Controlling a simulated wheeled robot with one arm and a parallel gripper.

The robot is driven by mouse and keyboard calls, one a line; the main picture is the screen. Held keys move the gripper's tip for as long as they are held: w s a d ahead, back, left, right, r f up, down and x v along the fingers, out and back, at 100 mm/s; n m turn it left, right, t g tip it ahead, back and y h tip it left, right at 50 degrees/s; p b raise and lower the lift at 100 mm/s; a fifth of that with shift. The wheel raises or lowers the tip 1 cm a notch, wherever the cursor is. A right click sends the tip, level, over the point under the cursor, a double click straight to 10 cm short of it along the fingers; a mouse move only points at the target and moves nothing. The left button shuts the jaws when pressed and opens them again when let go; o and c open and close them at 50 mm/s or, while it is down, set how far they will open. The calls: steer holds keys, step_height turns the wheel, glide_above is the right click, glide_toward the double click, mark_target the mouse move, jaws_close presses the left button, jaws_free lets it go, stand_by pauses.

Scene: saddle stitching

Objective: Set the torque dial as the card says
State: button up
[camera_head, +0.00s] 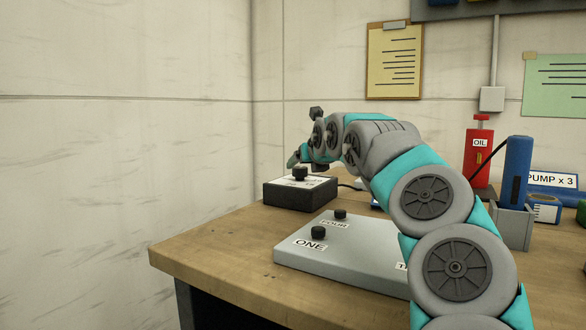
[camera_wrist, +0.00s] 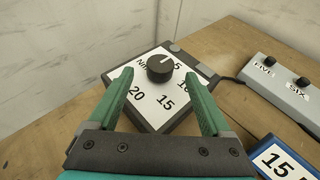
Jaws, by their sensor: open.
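The torque dial is a black knob (camera_wrist: 160,68) on a white face (camera_wrist: 150,108) marked 5, 10, 15, 20 and Nm. A light mark on the knob seems to point up and right, towards the 5. The dial's dark box (camera_head: 300,193) sits at the back left of the bench in the head view. A blue-edged card (camera_wrist: 285,160) reading 15 is partly cut off at the lower right of the wrist view. My gripper (camera_wrist: 158,75) is open, its green fingers either side of the knob, apparently not touching it. In the head view my gripper (camera_head: 305,158) is just above the dial.
A grey box (camera_wrist: 282,84) with knobs labelled FIVE and SIX stands right of the dial. A grey panel (camera_head: 325,258) with knobs labelled ONE and FOUR lies nearer. A red oil bottle (camera_head: 478,155) and a PUMP x 3 sign (camera_head: 552,180) stand at right. A cable runs from the dial.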

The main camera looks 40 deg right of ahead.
mark_target(300, 167)
steer(key=shift+p+x, duration=0.4)
steer(key=shift+x, duration=2.75)
steer(key=shift+r, duration=0.1)
jaws_close()
